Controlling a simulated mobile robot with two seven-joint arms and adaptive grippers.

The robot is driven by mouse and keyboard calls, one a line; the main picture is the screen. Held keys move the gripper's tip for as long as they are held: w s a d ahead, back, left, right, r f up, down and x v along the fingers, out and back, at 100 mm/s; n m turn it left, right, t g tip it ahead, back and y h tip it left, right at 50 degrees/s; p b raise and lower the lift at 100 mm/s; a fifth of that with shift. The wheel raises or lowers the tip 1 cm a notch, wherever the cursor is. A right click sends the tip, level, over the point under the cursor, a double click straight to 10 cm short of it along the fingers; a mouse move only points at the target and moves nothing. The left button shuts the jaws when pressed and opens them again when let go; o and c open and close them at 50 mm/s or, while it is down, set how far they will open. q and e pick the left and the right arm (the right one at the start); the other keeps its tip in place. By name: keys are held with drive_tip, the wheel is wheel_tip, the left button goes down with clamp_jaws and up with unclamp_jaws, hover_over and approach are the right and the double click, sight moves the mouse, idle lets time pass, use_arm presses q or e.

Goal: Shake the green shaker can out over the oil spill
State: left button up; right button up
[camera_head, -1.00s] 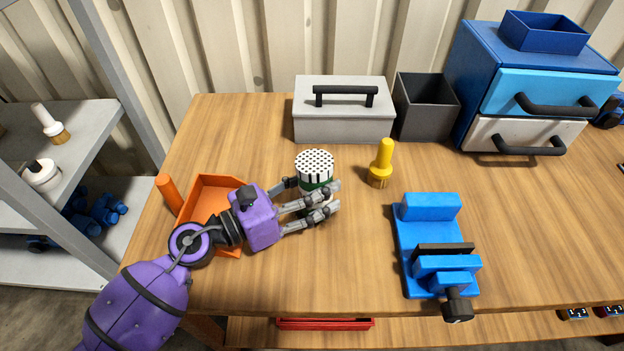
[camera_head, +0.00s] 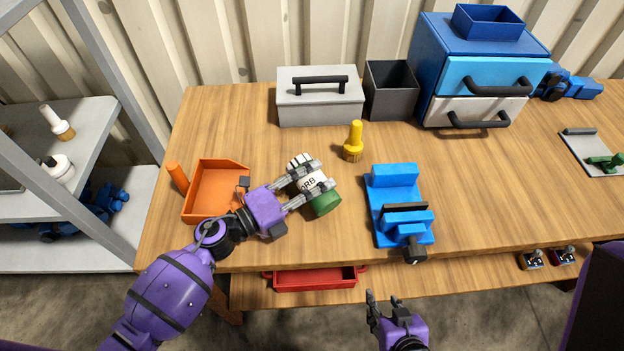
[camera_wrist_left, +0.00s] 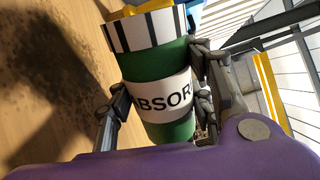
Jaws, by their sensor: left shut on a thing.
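The shaker can (camera_head: 312,182) has a green body, a white lettered label and a black-and-white striped top. My left gripper (camera_head: 310,184) is shut around its middle. The can is tilted over the bench, its green base towards the front right and its top towards the back left. In the left wrist view the can (camera_wrist_left: 160,88) sits between the fingers. A dark speckled patch (camera_wrist_left: 60,62), which looks like the oil spill, shows on the wood beside it; I cannot make it out in the head view. My right gripper (camera_head: 384,308) is open and empty, in front of the bench.
An orange dustpan (camera_head: 230,205) lies left of the can. A yellow-handled brush (camera_head: 353,143) stands behind right, and a blue vise (camera_head: 395,180) is to the right. A grey toolbox (camera_head: 320,108), dark bin (camera_head: 391,92) and blue drawer cabinet (camera_head: 437,60) line the back.

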use_arm(q)
drive_tip(key=shift+s+f, duration=0.1)
idle(0.6)
drive_tip(key=shift+w+b, duration=0.3)
drive_tip(key=shift+w, duration=1.4)
